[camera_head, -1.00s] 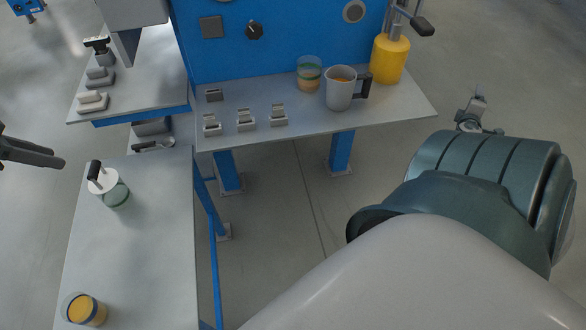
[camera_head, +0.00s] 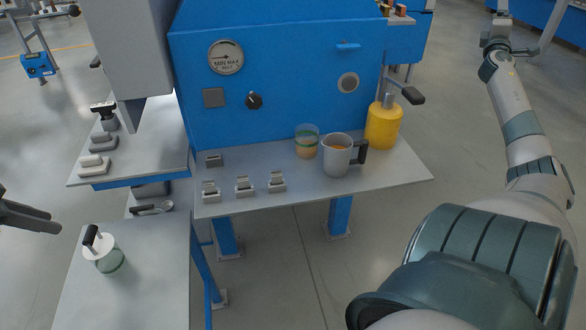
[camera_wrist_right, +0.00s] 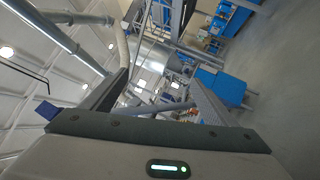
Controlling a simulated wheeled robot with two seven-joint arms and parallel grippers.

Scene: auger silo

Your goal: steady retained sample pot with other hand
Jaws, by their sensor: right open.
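I cannot tell which pot is the retained sample pot. A clear pot with a green band and orange contents (camera_head: 306,142) stands on the grey shelf, beside a grey jug (camera_head: 338,156). A pot with a white lid and black handle (camera_head: 104,256) stands on the lower left table. My left gripper (camera_head: 50,222) is at the left edge, left of and above the lidded pot, touching nothing; its jaw gap is unclear. My right gripper (camera_head: 500,28) is raised at the upper right, far from the pots. In the right wrist view it is open and empty (camera_wrist_right: 158,82).
A yellow canister (camera_head: 383,127) stands right of the jug. Several small clips (camera_head: 244,187) line the shelf's front. A blue panel (camera_head: 280,85) rises behind. A scoop (camera_head: 152,208) lies behind the lower table (camera_head: 150,290). The shelf's right front is clear.

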